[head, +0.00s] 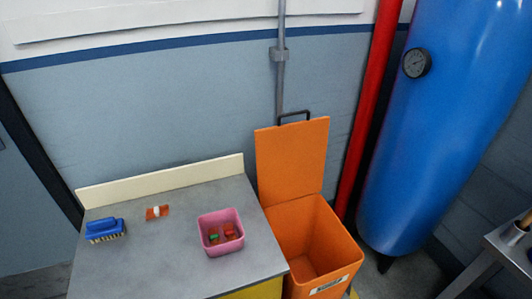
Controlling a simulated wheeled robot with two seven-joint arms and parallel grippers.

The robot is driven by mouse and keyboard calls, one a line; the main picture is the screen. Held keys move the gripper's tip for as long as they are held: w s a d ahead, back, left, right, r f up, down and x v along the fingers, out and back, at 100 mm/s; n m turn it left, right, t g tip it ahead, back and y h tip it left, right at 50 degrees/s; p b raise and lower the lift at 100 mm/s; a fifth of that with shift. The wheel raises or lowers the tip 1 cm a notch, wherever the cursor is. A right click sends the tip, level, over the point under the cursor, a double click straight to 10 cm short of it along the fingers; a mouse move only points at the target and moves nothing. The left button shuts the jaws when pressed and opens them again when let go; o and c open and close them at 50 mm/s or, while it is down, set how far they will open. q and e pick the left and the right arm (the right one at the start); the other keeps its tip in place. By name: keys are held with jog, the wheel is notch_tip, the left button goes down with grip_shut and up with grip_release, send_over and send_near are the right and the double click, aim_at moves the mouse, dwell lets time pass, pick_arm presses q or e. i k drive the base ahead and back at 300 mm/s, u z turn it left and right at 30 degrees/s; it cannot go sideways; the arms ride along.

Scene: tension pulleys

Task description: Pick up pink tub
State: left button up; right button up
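A small pink tub (220,247) stands upright on the grey top of a counter (170,262), near its right edge. It is open at the top and holds a few small red, orange and green pieces. Neither of my grippers shows in the head view.
A blue brush (105,229) lies at the counter's left, and a small orange-brown item with a white band (158,212) lies near its back. An open orange bin (341,254) with raised lid stands right of the counter. A blue tank (432,130) and red pipe (371,105) stand farther right.

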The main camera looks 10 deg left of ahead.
aim_at(218, 218)
jog(key=z, duration=2.4)
jog(key=k, duration=1.1)
jog(key=u, duration=1.05)
